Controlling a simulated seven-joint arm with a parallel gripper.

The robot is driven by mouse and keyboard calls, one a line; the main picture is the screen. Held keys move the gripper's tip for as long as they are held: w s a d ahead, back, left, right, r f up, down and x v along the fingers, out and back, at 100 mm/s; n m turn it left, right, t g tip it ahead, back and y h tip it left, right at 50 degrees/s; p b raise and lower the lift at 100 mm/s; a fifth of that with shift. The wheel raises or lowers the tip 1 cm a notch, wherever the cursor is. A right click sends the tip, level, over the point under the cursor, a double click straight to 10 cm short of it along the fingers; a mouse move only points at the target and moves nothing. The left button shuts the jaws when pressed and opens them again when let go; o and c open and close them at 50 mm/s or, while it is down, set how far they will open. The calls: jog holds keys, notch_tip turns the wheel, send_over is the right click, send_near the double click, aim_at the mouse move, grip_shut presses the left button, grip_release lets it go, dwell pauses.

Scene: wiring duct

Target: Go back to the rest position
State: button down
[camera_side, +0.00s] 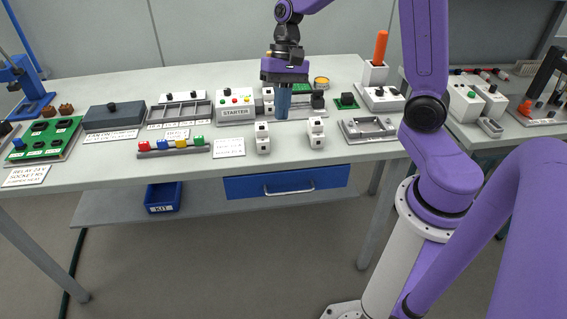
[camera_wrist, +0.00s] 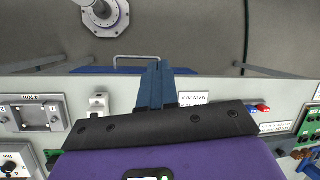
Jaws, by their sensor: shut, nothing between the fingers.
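My gripper (camera_side: 283,108) points down over the middle of the grey bench in the side view, with its blue fingers close together and nothing between them. In the wrist view the shut blue fingers (camera_wrist: 157,68) reach toward the bench's front edge. Two white breaker-like modules, a left one (camera_side: 262,138) and a right one (camera_side: 316,132), stand on the bench in front of the gripper. Behind the fingers lies a row of parts on a rail, partly hidden by them. Whether the fingertips touch anything cannot be told.
A white STARTER box (camera_side: 236,104) stands just left of my gripper. A grey tray (camera_side: 368,129) lies to the right, near a box with an upright orange handle (camera_side: 380,48). Terminal blocks (camera_side: 172,147) lie front left. Room above the bench's left part is clear.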

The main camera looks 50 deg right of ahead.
jog(key=s+a+n+t+h, duration=0.1)
jog(key=s+a+n, duration=0.1)
jog(key=s+n, duration=0.7)
jog(key=s+a+n+t+h, duration=0.1)
jog(key=s+n+h, duration=0.1)
jog(key=s+n, duration=0.7)
jog(key=s, duration=0.3)
jog(key=shift+a+r+n+h, duration=0.3)
jog(key=shift+a+r, duration=0.1)
dwell(0.3)
